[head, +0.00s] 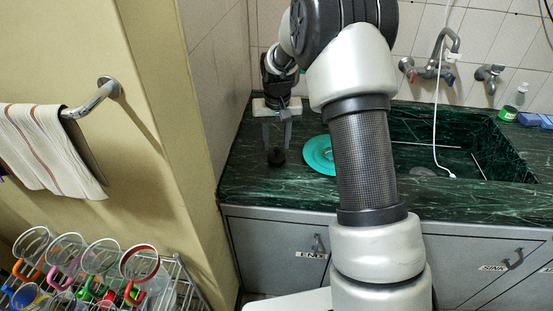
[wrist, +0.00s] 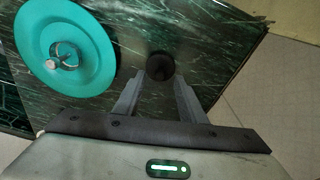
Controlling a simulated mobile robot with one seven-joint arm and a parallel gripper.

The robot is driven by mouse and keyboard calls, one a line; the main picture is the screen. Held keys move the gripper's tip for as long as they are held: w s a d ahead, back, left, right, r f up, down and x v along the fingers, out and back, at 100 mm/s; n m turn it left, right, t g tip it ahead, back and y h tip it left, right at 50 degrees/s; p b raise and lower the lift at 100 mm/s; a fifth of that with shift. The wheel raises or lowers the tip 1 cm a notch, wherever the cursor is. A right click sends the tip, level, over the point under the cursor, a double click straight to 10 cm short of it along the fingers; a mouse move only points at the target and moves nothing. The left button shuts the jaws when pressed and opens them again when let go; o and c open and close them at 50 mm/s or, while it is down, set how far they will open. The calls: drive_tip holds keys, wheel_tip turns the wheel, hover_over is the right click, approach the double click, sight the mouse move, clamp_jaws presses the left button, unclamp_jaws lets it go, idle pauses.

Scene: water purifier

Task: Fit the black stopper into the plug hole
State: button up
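The black stopper (head: 277,158) stands on the green marble counter near its left end. It shows in the wrist view as a dark round shape (wrist: 160,65) between the fingertips or just beyond them; I cannot tell whether they touch it. My gripper (head: 277,143) points down over the stopper with its two fingers apart; they also show in the wrist view (wrist: 160,80). A greyish round patch (head: 422,171) on the sink floor looks like the plug hole, partly hard to make out. The sink (head: 480,150) lies right of my arm.
A teal disc (head: 319,155) with a metal ring handle lies close right of the stopper. A tiled wall stands behind and left. A white hose (head: 436,120) hangs from the tap (head: 440,65) into the sink.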

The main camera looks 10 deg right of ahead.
wheel_tip(320, 180, down, 2)
drive_tip(key=shift+w, duration=0.15)
clamp_jaws()
drive_tip(key=shift+r, duration=0.15)
